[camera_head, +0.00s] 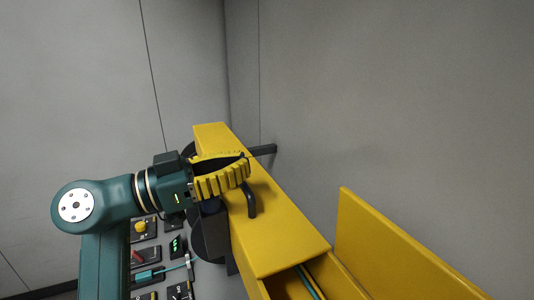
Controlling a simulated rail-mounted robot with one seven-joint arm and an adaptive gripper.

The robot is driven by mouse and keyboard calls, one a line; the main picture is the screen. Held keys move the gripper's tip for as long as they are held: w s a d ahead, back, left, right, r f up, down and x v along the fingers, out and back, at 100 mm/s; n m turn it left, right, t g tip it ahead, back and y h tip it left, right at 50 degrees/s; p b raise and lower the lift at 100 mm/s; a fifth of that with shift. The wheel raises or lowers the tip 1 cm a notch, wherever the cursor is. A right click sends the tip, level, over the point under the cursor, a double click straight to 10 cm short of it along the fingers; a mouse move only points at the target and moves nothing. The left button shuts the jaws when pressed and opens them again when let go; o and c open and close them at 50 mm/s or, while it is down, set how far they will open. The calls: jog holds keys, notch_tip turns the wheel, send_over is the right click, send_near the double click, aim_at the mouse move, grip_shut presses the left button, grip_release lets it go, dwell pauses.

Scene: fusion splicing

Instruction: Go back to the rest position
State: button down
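My gripper (246,160), with yellow ridged fingers on a dark green arm, is in the left-centre of the head view. It appears over the far part of a long yellow case (273,233). The fingers curve to the right and a dark area shows between them; whether they are open or shut is unclear. I see nothing held in them. A black curved handle (251,203) shows just below the fingertips, and I cannot tell whether they touch it.
The yellow case's near compartment is open, with a teal strip (309,281) inside. A raised yellow panel (397,250) stands at right. Small dark modules (146,256) lie left of the case. A dark bar (263,150) is behind the gripper. Grey walls (400,90) surround; space above is clear.

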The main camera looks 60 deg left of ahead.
jog(key=s+a+f+b, duration=0.1)
jog(key=s+f, duration=0.2)
jog(key=s, duration=0.5)
jog(key=shift+s+a+b, duration=0.15)
jog(key=shift+s+b, duration=0.1)
jog(key=shift+b, duration=0.15)
